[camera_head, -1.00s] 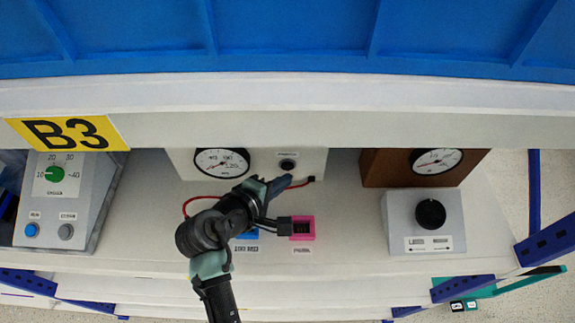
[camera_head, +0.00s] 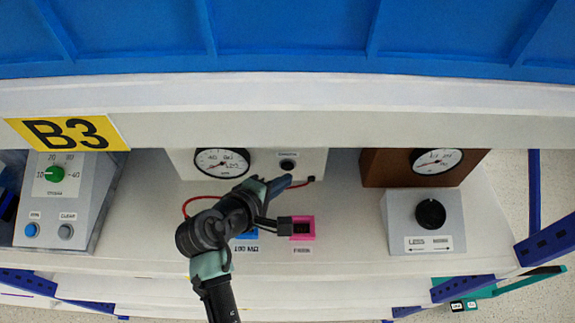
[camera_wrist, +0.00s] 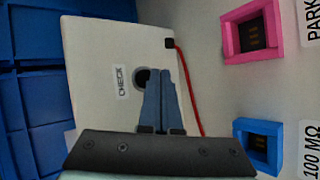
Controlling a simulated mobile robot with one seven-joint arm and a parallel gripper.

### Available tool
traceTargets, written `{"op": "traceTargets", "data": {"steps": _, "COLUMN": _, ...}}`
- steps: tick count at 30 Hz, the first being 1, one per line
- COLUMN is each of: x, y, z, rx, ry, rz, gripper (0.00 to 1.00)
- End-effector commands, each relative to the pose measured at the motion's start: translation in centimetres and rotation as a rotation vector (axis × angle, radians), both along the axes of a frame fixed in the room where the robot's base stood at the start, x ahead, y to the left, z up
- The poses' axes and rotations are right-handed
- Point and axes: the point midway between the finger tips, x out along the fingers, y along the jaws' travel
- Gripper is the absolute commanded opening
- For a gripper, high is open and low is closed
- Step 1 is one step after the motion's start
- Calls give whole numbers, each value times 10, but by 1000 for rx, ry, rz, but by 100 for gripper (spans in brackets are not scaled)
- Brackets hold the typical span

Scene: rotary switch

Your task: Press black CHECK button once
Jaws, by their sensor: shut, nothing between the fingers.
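The black CHECK button (camera_head: 288,165) is on the front of a white box (camera_head: 310,160) with a round dial, under a small label. In the wrist view the button (camera_wrist: 141,78) shows beside the label CHECK (camera_wrist: 121,82), partly hidden by my fingers. My gripper (camera_head: 286,181) is shut and empty, with its tips just below and in front of the button in the head view. In the wrist view its tips (camera_wrist: 170,53) overlap the button's right edge. I cannot tell whether they touch the box.
A red cable (camera_wrist: 188,90) runs from the white box. A pink socket (camera_head: 301,228) and a blue socket (camera_wrist: 257,143) lie on the shelf. A knob box (camera_head: 424,237) stands right, a grey panel (camera_head: 75,195) left. A shelf edge (camera_head: 250,128) hangs above.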

Motion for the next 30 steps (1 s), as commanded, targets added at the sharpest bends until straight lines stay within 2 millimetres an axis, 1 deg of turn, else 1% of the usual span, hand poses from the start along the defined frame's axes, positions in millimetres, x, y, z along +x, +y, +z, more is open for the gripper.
{"op": "traceTargets", "data": {"steps": 10, "x": 1, "y": 0, "z": 0, "rx": 0, "ry": 0, "rz": 0, "gripper": 0}}
{"op": "traceTargets", "data": {"steps": 18, "x": 9, "y": 0, "z": 0, "rx": 1, "ry": 0, "rz": -1, "gripper": 0}}
{"op": "traceTargets", "data": {"steps": 30, "x": 9, "y": 0, "z": 0, "rx": 0, "ry": 0, "rz": 0, "gripper": 0}}
